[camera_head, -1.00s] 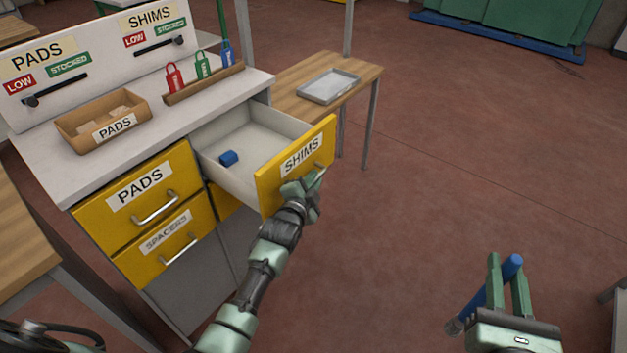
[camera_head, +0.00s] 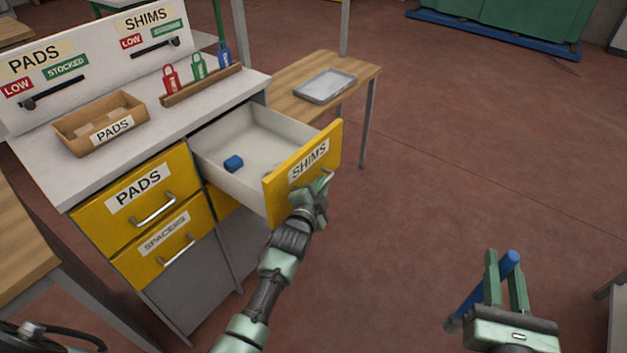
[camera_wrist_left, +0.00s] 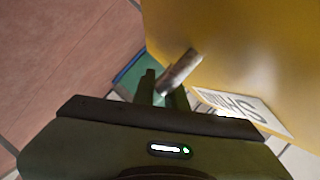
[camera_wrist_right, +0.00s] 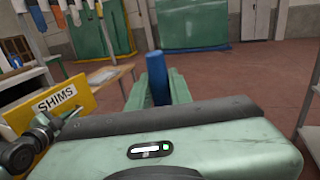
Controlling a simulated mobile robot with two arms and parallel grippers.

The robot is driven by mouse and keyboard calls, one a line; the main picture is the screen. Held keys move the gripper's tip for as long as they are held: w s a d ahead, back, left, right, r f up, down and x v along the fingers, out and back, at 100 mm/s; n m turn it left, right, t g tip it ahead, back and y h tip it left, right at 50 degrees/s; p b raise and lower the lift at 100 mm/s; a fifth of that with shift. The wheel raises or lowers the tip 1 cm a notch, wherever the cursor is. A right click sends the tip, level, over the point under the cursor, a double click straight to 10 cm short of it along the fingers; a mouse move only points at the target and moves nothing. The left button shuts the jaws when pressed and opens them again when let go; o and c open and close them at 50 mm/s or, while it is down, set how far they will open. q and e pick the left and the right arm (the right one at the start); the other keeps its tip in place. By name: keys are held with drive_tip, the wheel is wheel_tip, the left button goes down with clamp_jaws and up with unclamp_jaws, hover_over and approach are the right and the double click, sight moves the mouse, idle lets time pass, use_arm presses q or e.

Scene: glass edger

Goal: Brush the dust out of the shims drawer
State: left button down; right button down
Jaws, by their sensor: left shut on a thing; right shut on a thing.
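The shims drawer (camera_head: 272,191) is pulled out of the cabinet, its yellow front labelled SHIMS. A small blue block (camera_head: 234,163) lies inside it on the pale floor; dust is too faint to tell. My left gripper (camera_head: 318,187) is shut on the drawer's handle, which also shows in the left wrist view (camera_wrist_left: 181,72). My right gripper (camera_head: 506,270) is shut on a brush with a blue handle (camera_head: 511,260), held out to the right, well apart from the drawer. The brush head (camera_head: 452,325) hangs low at its left; the handle also shows in the right wrist view (camera_wrist_right: 157,78).
On the cabinet top stand a PADS bin (camera_head: 72,134) and a wooden rack (camera_head: 203,88) with red, green and blue tags. PADS (camera_head: 102,209) and SPACERS (camera_head: 127,264) drawers are closed. A side table (camera_head: 357,72) holds a grey tray (camera_head: 325,86).

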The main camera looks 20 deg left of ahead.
use_arm(q)
drive_tip(key=c, duration=1.5)
unclamp_jaws()
drive_tip(key=shift+a, duration=0.15)
drive_tip(key=shift+o, duration=0.2)
drive_tip(key=shift+s, duration=0.1)
drive_tip(key=v, duration=1.1)
drive_tip(key=shift+s, duration=0.35)
